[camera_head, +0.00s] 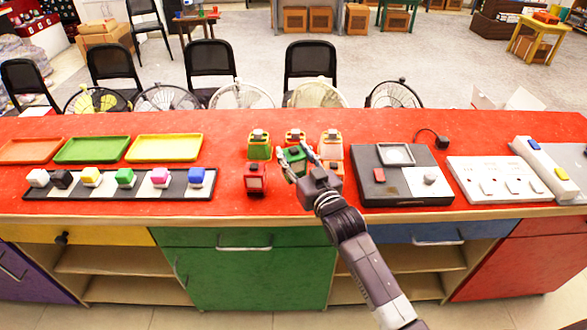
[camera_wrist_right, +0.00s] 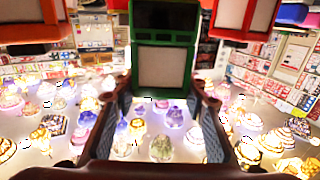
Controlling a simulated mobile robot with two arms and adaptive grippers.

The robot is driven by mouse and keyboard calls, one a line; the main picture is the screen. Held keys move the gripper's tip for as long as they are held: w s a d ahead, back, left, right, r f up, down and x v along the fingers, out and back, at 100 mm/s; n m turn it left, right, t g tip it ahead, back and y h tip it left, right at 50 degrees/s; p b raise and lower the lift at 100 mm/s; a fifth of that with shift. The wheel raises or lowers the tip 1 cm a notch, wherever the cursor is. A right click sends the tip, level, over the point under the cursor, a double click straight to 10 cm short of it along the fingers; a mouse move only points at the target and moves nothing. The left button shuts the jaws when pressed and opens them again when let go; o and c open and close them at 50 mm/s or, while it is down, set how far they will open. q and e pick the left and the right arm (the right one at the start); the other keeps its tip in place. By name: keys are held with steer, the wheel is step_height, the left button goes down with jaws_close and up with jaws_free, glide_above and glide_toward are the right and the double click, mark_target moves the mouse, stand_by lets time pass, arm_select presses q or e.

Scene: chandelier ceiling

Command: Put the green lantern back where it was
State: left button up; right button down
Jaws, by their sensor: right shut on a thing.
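The green lantern (camera_head: 293,156) is among the other lanterns on the red counter. My right gripper (camera_head: 299,163) is shut on it, reaching in from the front. In the right wrist view the green lantern (camera_wrist_right: 163,65) stands between the two fingers of my right gripper (camera_wrist_right: 163,85), with its dark top panel and pale lower panel facing the camera. The gripper and arm hide part of its lower area in the head view, so I cannot tell whether it touches the counter. My left gripper is not in view.
A dark box (camera_head: 405,187) is close on the right. A strip with coloured cubes (camera_head: 107,188) and trays (camera_head: 164,148) lies left.

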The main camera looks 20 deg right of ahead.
mark_target(298, 175)
steer(key=shift+f, duration=2.6)
steer(key=shift+f, duration=0.15)
steer(key=c, duration=1.2)
jaws_free()
steer(key=shift+f, duration=0.1)
steer(key=shift+s, duration=0.1)
steer(key=s, duration=0.4)
steer(key=s+d, duration=0.1)
steer(key=s, duration=0.3)
steer(key=s+b, duration=0.1)
steer(key=s, duration=0.2)
steer(key=shift+s+d+r, duration=0.15)
steer(key=shift+s+r, duration=0.05)
steer(key=shift+s, duration=0.2)
steer(key=shift+f, duration=0.1)
